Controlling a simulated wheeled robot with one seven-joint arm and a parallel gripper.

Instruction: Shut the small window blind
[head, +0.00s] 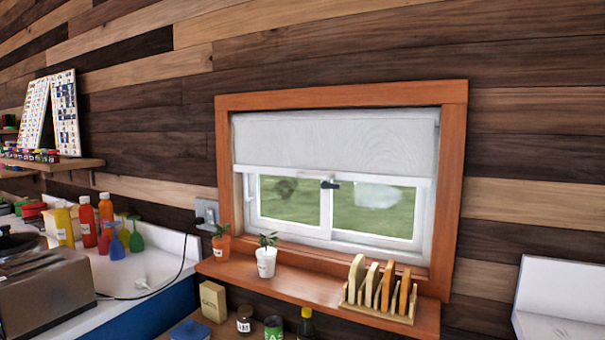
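The small window blind (333,142) is a white roller blind in an orange-brown wooden window frame (449,180). It hangs down over about the upper half of the window. Its lower edge has a white bar (375,178) with a small tab near the middle. Below it the white sliding window (326,208) shows green outside, with a dark latch (330,185) just under the blind's edge. My gripper is not in view.
A wooden sill shelf (310,287) below the window holds two potted plants (266,258) and a rack of wooden boards (381,290). At the left, a counter holds a toaster (45,290) and several bottles (87,222). A cable runs from an outlet (207,213).

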